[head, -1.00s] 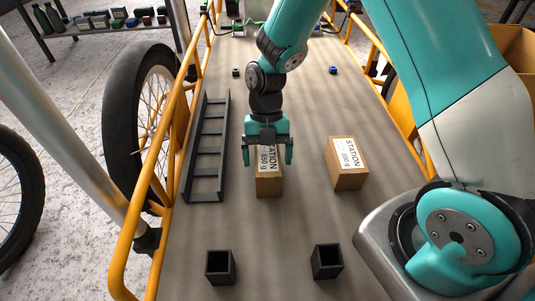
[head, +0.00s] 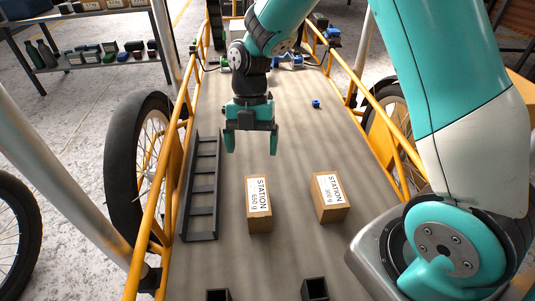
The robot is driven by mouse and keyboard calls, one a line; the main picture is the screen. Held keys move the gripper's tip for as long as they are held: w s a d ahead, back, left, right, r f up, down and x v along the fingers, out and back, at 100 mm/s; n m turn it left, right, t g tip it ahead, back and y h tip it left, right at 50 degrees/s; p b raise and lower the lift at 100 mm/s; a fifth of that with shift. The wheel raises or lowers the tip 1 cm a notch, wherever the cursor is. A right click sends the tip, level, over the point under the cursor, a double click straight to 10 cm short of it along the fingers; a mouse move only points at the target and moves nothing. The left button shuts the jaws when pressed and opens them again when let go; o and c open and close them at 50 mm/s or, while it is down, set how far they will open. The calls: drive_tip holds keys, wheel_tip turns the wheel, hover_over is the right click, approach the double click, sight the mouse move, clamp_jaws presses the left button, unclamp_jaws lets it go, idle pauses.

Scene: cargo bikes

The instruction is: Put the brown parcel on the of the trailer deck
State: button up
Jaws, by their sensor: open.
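Two brown parcels with white STATION labels stand on the trailer deck (head: 283,170). The left brown parcel (head: 259,222) has a label that seems to read 650 g. The right brown parcel (head: 333,212) has a label that seems to read 300 g. My gripper (head: 251,150) is open and empty, with its fingers pointing down. In the picture it is just above and beyond the left parcel, apart from it. Both parcels are in full view.
A dark ladder-like rack (head: 202,190) lies along the deck's left side. Two dark square holders, left (head: 217,295) and right (head: 315,289), stand at the near edge. Yellow rails (head: 180,150) bound the deck. A small blue item (head: 316,104) lies farther back.

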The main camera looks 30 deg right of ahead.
drive_tip(key=s+a+r+m+t+y, duration=0.1)
drive_tip(key=s+a+r+m, duration=0.1)
drive_tip(key=s+r+m, duration=0.5)
drive_tip(key=s+a+r+m+t+y, duration=0.1)
drive_tip(key=s+a+r+m+t, duration=0.1)
drive_tip(key=s+r+m, duration=0.5)
drive_tip(key=s+a+m, duration=0.1)
drive_tip(key=s+m, duration=0.4)
drive_tip(key=m, duration=0.2)
drive_tip(key=shift+r+m+t, duration=0.3)
drive_tip(key=shift+r, duration=0.1)
drive_tip(key=shift+r, duration=0.1)
wheel_tip(320, 180, up, 46)
drive_tip(key=p, duration=4.6)
drive_tip(key=shift+a, duration=0.1)
